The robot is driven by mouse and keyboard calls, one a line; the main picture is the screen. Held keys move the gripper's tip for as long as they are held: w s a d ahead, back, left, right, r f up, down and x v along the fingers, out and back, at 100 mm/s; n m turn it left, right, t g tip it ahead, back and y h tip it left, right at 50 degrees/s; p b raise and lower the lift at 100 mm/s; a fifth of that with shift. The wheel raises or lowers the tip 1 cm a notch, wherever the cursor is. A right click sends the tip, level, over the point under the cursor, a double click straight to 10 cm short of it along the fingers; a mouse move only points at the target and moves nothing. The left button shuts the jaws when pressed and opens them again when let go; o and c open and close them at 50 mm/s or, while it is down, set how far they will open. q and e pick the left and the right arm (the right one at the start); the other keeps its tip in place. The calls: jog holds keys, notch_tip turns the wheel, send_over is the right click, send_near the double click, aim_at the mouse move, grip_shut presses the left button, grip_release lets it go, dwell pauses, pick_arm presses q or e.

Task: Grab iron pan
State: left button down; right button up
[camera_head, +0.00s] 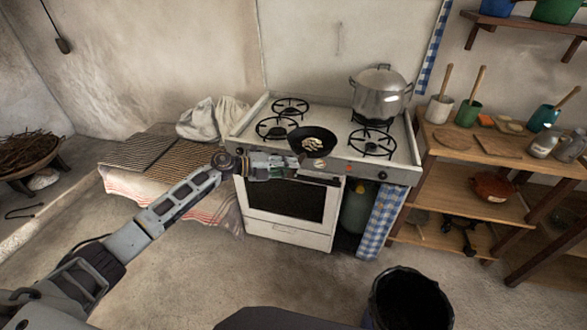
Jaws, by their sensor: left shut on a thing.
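The iron pan (326,137) is a small black frying pan with several pale pieces of food in it. It sits at the front middle of the white stove's top (342,117), over the front edge. My left gripper (290,162) is at the pan's near left side, in front of the stove, and is shut on the pan; the handle is mostly hidden by the gripper. I cannot tell whether the pan rests on the stove or hangs just above it. My right gripper is not in view.
A large steel pot (380,94) stands on the back right burner. The front left burner (277,128) and front right burner (371,142) are bare. A wooden shelf (462,190) with jars and utensils stands to the right. A black bin (410,298) is on the floor in front.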

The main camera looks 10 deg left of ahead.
pick_arm(q)
jog(key=shift+s+a+r, duration=0.2)
jog(key=shift+a, duration=0.2)
jog(key=shift+r, duration=0.15)
dwell(0.4)
